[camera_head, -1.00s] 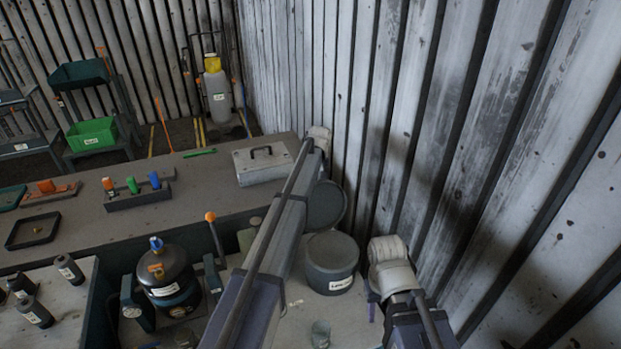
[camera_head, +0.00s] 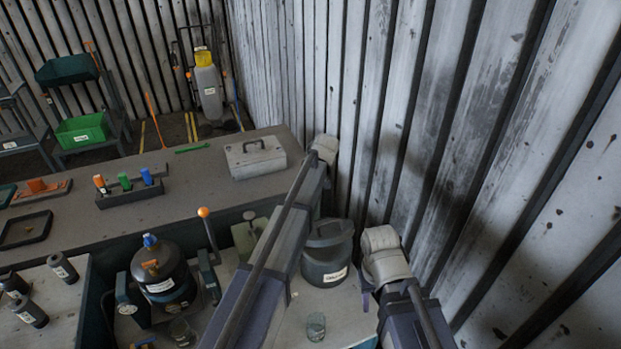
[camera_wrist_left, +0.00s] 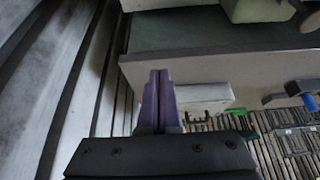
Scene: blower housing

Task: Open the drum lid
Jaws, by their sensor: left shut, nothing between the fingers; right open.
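The dark grey drum (camera_head: 325,270), with a white label, stands on the bench beside the wall in the head view. Its round lid (camera_head: 330,233) lies low over the drum's top; I cannot tell if it is fully seated. My right gripper (camera_head: 366,287) is just right of the drum, partly hidden by its own wrist, open and apart from the drum. My left arm passes close on the drum's left and hides its gripper in the head view. My left gripper (camera_wrist_left: 159,73) shows in the left wrist view, shut and empty; no drum shows there.
A corrugated wall (camera_head: 440,140) closes off the right side. A grey case (camera_head: 255,158) sits on the rear bench. A black canister (camera_head: 160,270) and an orange-knobbed lever (camera_head: 204,213) stand left of my left arm. A small glass cup (camera_head: 316,326) is in front of the drum.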

